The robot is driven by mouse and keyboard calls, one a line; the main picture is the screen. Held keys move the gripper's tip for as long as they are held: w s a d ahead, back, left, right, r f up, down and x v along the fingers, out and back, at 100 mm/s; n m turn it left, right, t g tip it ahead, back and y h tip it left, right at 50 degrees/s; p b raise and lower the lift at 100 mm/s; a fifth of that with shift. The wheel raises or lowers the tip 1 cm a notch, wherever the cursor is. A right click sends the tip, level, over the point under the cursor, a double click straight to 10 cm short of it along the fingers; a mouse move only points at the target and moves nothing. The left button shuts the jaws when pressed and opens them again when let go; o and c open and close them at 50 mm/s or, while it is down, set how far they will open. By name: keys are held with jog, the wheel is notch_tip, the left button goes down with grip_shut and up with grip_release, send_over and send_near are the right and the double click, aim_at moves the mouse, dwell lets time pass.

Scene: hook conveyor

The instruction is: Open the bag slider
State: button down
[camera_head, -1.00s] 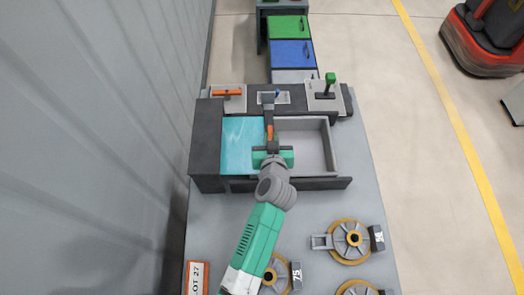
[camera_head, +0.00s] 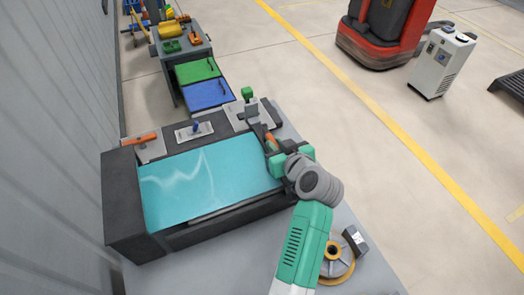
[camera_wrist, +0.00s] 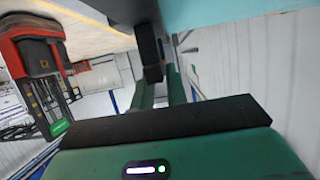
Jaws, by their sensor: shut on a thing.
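The bag slider looks like a teal, glossy panel (camera_head: 205,180) in a dark frame (camera_head: 123,195). It spans the frame from the left block to my gripper at the right end. The orange handle (camera_head: 269,139) at its right end is small and partly hidden. My gripper (camera_head: 274,152) is shut on this handle, as far as the head view shows. In the wrist view a dark post (camera_wrist: 149,45) stands between my green fingers; a teal surface (camera_wrist: 225,14) fills the top right corner.
Behind the frame are an orange-handled lever (camera_head: 140,139), a blue knob (camera_head: 197,128) and a green-knobbed lever (camera_head: 247,94). A yellow-rimmed wheel (camera_head: 338,262) lies at the front right. Green (camera_head: 197,70) and blue (camera_head: 209,93) panels are beyond. A red forklift (camera_head: 385,40) stands far off.

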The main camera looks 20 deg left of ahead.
jog(key=c, duration=1.4)
grip_release()
jog(key=p+v, duration=0.1)
jog(key=v, duration=0.6)
jog(key=shift+s+d+r+p, duration=0.2)
jog(key=shift+d+p, duration=0.1)
